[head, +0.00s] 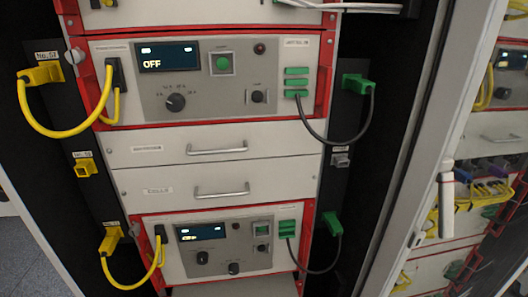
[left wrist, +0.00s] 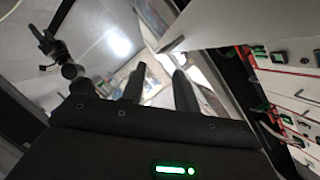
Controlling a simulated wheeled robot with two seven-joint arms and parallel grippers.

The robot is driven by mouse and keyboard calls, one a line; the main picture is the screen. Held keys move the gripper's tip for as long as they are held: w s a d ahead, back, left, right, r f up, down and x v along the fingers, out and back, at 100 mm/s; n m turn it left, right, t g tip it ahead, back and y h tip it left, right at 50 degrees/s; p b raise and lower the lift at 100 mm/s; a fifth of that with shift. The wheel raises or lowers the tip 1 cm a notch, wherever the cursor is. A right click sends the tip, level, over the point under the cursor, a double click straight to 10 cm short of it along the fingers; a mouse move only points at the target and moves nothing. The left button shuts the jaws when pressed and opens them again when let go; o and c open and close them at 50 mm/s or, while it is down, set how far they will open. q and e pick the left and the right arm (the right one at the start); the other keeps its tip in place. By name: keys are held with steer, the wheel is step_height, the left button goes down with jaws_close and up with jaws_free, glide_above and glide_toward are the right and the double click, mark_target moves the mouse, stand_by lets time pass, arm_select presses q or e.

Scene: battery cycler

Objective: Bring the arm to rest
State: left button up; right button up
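My left gripper (left wrist: 160,82) shows in the left wrist view, with two dark fingers apart and nothing visible between them. It is tilted, with the rack front off to the right of that picture. Neither of my grippers shows in the head view. The head view shows the battery cycler rack, with an upper unit (head: 200,100) whose dark display (head: 168,57) reads OFF. A lower unit (head: 195,267) has a lit display too small to read. Yellow plugs (head: 41,74) and cables are on the left, green plugs (head: 357,84) with dark cables on the right.
Two closed drawers with handles (head: 217,150) lie between the units. A yellow connector (head: 86,167) without a cable sits on the left post. A white frame (head: 405,165) and another rack stand at the right. A dark jointed thing (left wrist: 60,55) shows in the left wrist view.

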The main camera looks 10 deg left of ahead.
arm_select(q)
steer(key=s+a+f+n+g+y, duration=0.2)
steer(key=s+a+f+n+y, duration=0.3)
steer(key=f, duration=0.5)
steer(key=s+a+f+n+g+y, duration=0.25)
steer(key=a+f+n, duration=0.3)
steer(key=f, duration=0.45)
steer(key=s+a+f+n+g+y, duration=0.1)
steer(key=s+a+f+n+y, duration=0.35)
steer(key=a+f, duration=0.4)
steer(key=s+d+f+n+g, duration=0.3)
steer(key=s+d+f, duration=0.15)
steer(key=f, duration=0.25)
steer(key=w+d+f, duration=0.2)
steer(key=w+d, duration=0.3)
steer(key=d, duration=0.2)
steer(key=shift+w+n, duration=0.25)
steer(key=shift+n, duration=0.05)
